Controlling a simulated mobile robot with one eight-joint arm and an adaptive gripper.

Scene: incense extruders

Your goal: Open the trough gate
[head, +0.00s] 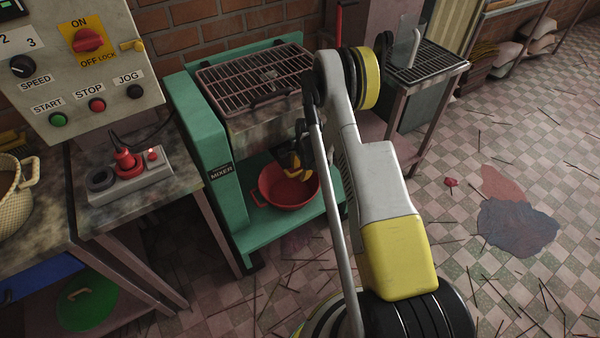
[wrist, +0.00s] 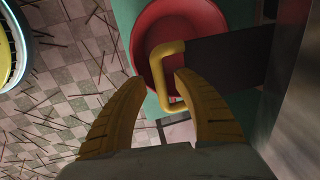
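The trough gate (wrist: 230,62) is a dark plate at the right of the wrist view, with a yellow C-shaped handle (wrist: 156,74) at its left end. My gripper (wrist: 158,80) is open, and the handle's long bar lies between its two fingers. The right fingertip overlaps the inside of the handle loop; the left fingertip is outside it, with a gap. Whether either finger touches is unclear. In the head view my gripper (head: 297,155) is small, partly hidden, below the mixer trough (head: 250,128). The gate is hard to make out there.
A red bowl (head: 290,190) sits on the green mixer's lower shelf (head: 265,228), below the gate; it also shows in the wrist view (wrist: 148,30). A control panel (head: 85,70) and a bench (head: 135,195) stand at left. Floor at right is open, with scattered sticks.

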